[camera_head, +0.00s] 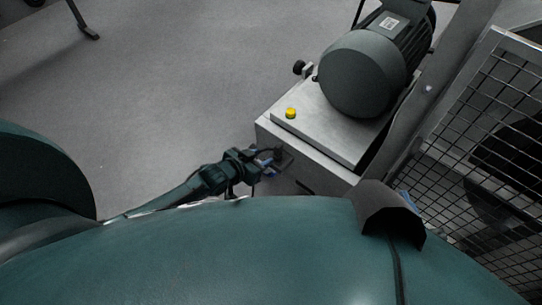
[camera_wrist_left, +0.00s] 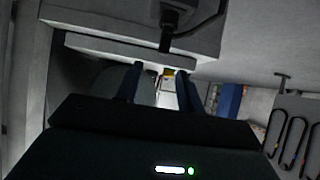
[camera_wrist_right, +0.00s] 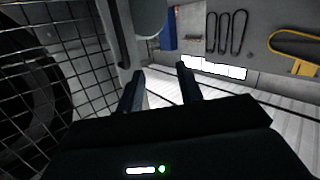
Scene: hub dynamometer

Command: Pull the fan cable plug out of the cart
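The cart (camera_head: 315,180) is a light grey metal box with a motor on top. The fan cable plug (camera_wrist_left: 170,25) is a dark block on the cart's side in the left wrist view, with a black cable looping off to the right. In the head view the dark plug area (camera_head: 283,158) is small and partly hidden by my left gripper (camera_head: 267,163). The left gripper's fingers (camera_wrist_left: 160,75) are apart, with no plug between them; the plug lies beyond their tips. My right gripper (camera_wrist_right: 161,72) is open and empty, near the mesh fence.
A large dark motor (camera_head: 362,73) and a yellow button (camera_head: 291,113) are on the cart top. A black mesh fence (camera_head: 490,140) stands at the right. Floor to the left of the cart is clear. Cables hang on a far wall (camera_wrist_right: 228,35).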

